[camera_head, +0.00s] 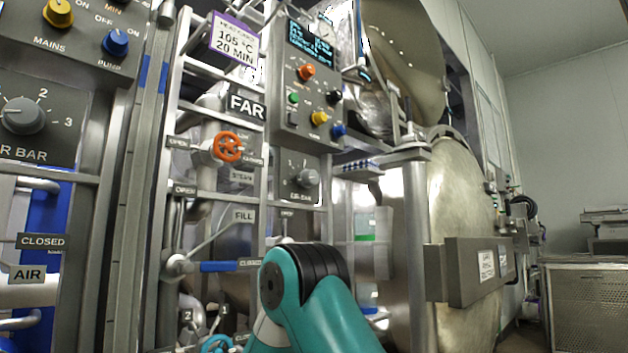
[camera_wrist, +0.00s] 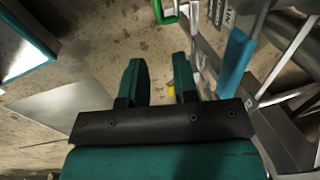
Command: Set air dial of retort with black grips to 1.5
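Two air dials show in the head view. The near dial (camera_head: 22,116), at the left edge, is a grey knob on a dark panel with 2 and 3 legible and "R BAR" below; the panel is cut off. A smaller grey air dial (camera_head: 305,178) sits on the panel below the FAR frame's control box. I cannot read either pointer surely. The lever grips I can make out are blue; I cannot pick out black grips. My gripper (camera_wrist: 160,82) is open and empty in the wrist view, above the floor and apart from both dials. The head view hides it.
The FAR frame carries an orange valve wheel (camera_head: 228,147), a blue-gripped lever (camera_head: 219,266) and a control box (camera_head: 307,100). A large round steel door (camera_head: 462,200) stands right of it. Metal rails and a blue grip (camera_wrist: 236,58) lie right of my gripper. Open floor (camera_wrist: 75,60) lies left.

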